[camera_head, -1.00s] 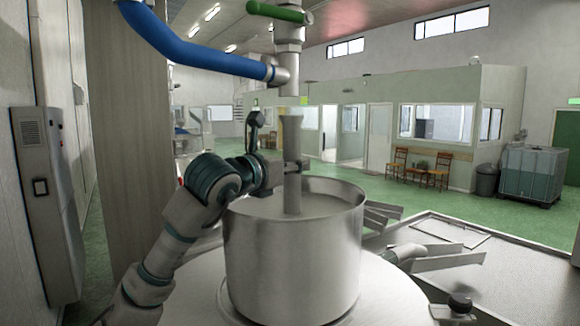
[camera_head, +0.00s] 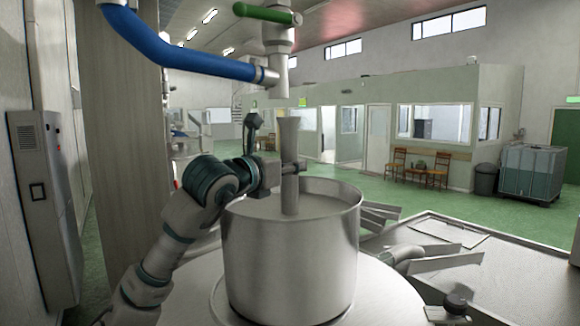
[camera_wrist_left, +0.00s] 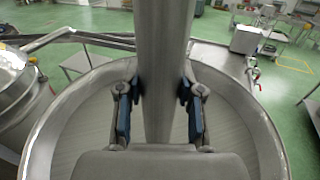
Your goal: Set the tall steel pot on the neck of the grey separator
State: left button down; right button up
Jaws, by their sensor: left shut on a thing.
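The tall steel pot (camera_head: 290,260) is upright over the pale round top of the grey separator (camera_head: 390,300) in the head view. A steel post (camera_head: 289,180) with a flared top rises from the pot's middle. My left gripper (camera_head: 283,169) is shut on this post above the pot's rim. The wrist view shows the blue finger pads (camera_wrist_left: 158,108) on both sides of the post (camera_wrist_left: 160,60), with the pot's wide rim (camera_wrist_left: 270,140) around them. The pot's underside and the separator's neck are hidden, so I cannot tell whether they touch. My right gripper is not in view.
A valve with a green handle (camera_head: 266,14) and a blue pipe (camera_head: 180,50) hang above the post, with a gap between. Metal chutes (camera_head: 440,258) and a flat grey deck (camera_head: 510,280) lie to the right. A grey cabinet (camera_head: 45,190) stands at left.

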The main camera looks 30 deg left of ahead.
pick_arm(q)
jog(key=shift+a, duration=0.55)
jog(key=c, duration=0.7)
grip_release()
jog(key=a, duration=0.2)
jog(key=shift+s+a+f, duration=0.1)
jog(key=shift+a+f, duration=0.05)
jog(key=shift+a, duration=0.15)
jog(key=shift+s+r, duration=0.2)
jog(key=shift+s, duration=5.7)
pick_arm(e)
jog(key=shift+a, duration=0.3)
